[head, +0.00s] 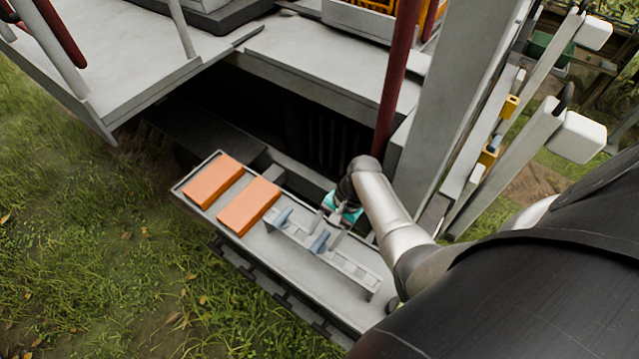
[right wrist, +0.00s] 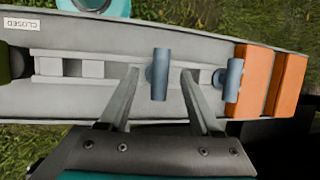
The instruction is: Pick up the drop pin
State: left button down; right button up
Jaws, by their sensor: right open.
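Two blue-grey pins stand in a pale rail on the grey tray; I cannot tell which is named the drop pin. One pin (head: 319,241) is farther from the orange blocks, and in the right wrist view this pin (right wrist: 161,75) shows between my open fingertips. The other pin (head: 283,217) is nearer the blocks and also shows in the right wrist view (right wrist: 234,80), outside the fingers. My right gripper (head: 328,220) is open and holds nothing. I cannot tell if its tips are level with the pin or above it. My left gripper is not in view.
Two orange blocks (head: 248,206) lie at the tray's left end. The grey tray (head: 350,300) has a raised rim. A dark red post (head: 396,80) and a grey upright (head: 436,100) stand behind my right arm. Grass lies in front.

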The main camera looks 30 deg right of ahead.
jog(key=shift+x, duration=0.9)
grip_shut()
dwell(0.9)
